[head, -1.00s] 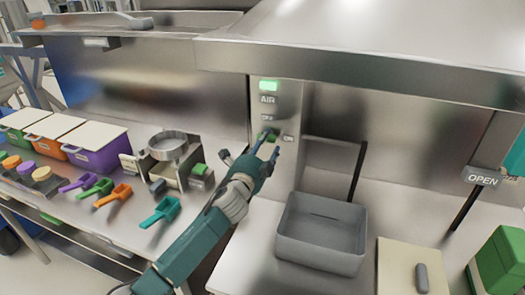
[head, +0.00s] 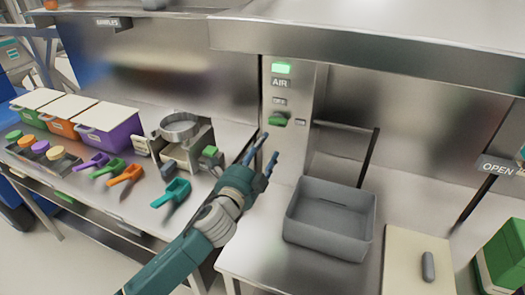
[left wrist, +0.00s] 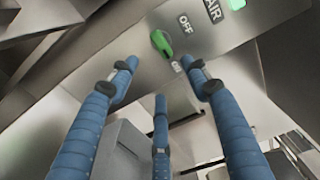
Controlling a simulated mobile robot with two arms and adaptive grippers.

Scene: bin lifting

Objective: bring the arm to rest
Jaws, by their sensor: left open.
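My left gripper (head: 262,155) is open and empty, in the air in front of the steel panel and left of the grey bin. Its blue fingers also show in the left wrist view (left wrist: 160,90), spread apart. The green switch knob (head: 278,120) sits on the panel under the AIR label, beyond the fingertips and apart from them. It also shows in the left wrist view (left wrist: 161,44), near the OFF label. A green light (head: 282,68) is lit above it. My right gripper is not in view.
The grey bin (head: 328,248) stands on the right counter beside a pale board (head: 415,265) and a green box (head: 505,255). On the left bench are a purple bin (head: 108,138), coloured scoops and a sieve device (head: 180,130). A hood edge hangs above.

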